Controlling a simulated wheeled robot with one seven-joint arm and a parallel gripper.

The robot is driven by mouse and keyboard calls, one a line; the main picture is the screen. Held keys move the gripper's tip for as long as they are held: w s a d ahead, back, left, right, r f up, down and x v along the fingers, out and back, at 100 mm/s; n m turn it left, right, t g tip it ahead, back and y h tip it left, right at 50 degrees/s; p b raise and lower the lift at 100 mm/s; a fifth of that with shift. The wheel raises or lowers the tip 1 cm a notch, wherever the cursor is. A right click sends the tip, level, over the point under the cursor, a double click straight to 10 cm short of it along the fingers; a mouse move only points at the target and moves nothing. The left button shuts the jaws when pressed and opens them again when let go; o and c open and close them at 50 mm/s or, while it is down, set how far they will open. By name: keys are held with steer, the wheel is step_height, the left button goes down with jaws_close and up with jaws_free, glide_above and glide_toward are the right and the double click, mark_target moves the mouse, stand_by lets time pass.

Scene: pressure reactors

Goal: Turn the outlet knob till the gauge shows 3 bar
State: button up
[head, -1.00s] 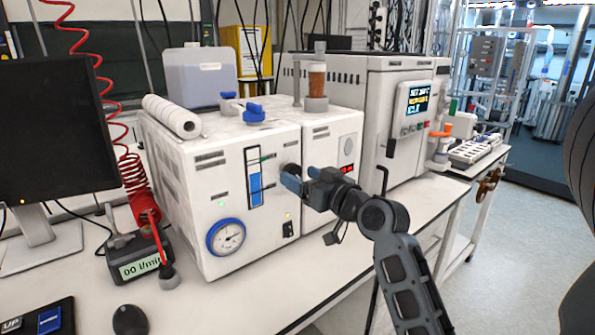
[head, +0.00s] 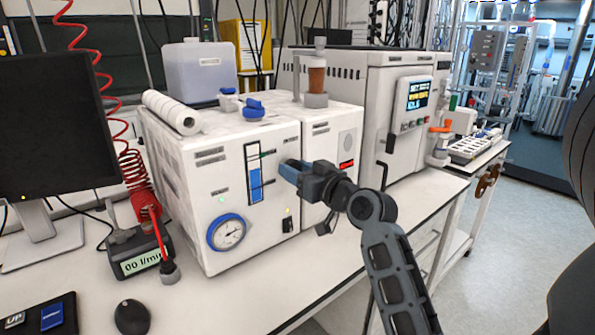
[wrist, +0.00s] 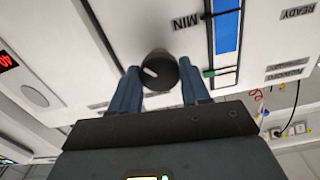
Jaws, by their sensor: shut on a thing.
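The outlet knob (wrist: 158,70) is black and round with a white mark, on the white front panel in the wrist view. My gripper (wrist: 157,88) has its blue fingers on either side of it and is shut on it. In the head view my gripper (head: 290,172) reaches the panel from the right and hides the knob. The gauge (head: 227,232) is a white dial with a blue rim, low on the same panel. Its needle is too small to read a value. The gauge is not in the wrist view.
A blue level strip (head: 255,178) stands left of my fingers. A small switch (head: 287,221) is below them. A black flow meter (head: 140,254) and a mouse (head: 131,317) sit at the left. The bench top in front of the unit is mostly clear.

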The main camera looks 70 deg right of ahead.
steer(key=shift+c, duration=1)
steer(key=shift+m+p, duration=0.45)
steer(key=shift+m, duration=0.95)
steer(key=o, duration=1.1)
steer(key=shift+c, duration=0.2)
steer(key=b+v, duration=0.2)
steer(key=v, duration=0.6)
steer(key=shift+w+f, duration=0.1)
steer(key=shift+w, duration=0.05)
